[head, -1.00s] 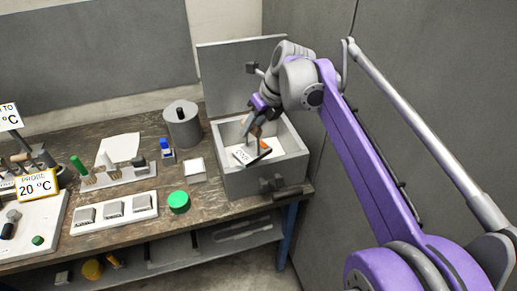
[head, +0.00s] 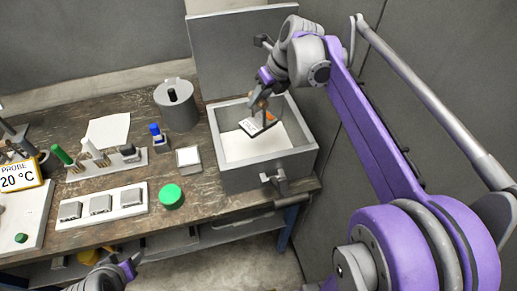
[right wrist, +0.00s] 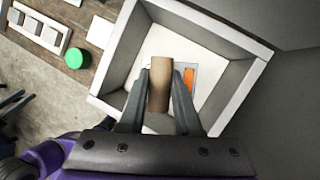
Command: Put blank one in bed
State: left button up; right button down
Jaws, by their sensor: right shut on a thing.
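My right gripper (head: 260,103) is inside an open grey box (head: 265,174) with a pale floor. In the right wrist view, the gripper (right wrist: 159,85) is shut on a tan cylinder (right wrist: 159,92), gripped from both sides. A white card with dark print and an orange patch (head: 254,124) is just below the fingertips. I cannot tell whether the card is joined to the cylinder or touches the floor. My left gripper (head: 125,268) shows partly at the bottom edge; its fingers are unclear. No label reading blank one is legible.
The box lid (head: 236,55) stands open behind. Left of the box are a grey canister (head: 177,108), a green round cap (head: 172,195), a small square plate (head: 188,157) and a white tray (head: 128,211) with three grey squares. A latch (head: 277,182) juts from the box front.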

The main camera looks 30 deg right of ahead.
aim_at(257, 120)
notch_tip(257, 120, down, 8)
jog(key=shift+r, duration=0.25)
jog(key=shift+f, duration=2.15)
jog(key=shift+s, duration=0.1)
jog(key=c, duration=0.6)
grip_release()
jog(key=shift+f, duration=0.1)
jog(key=v, duration=1.2)
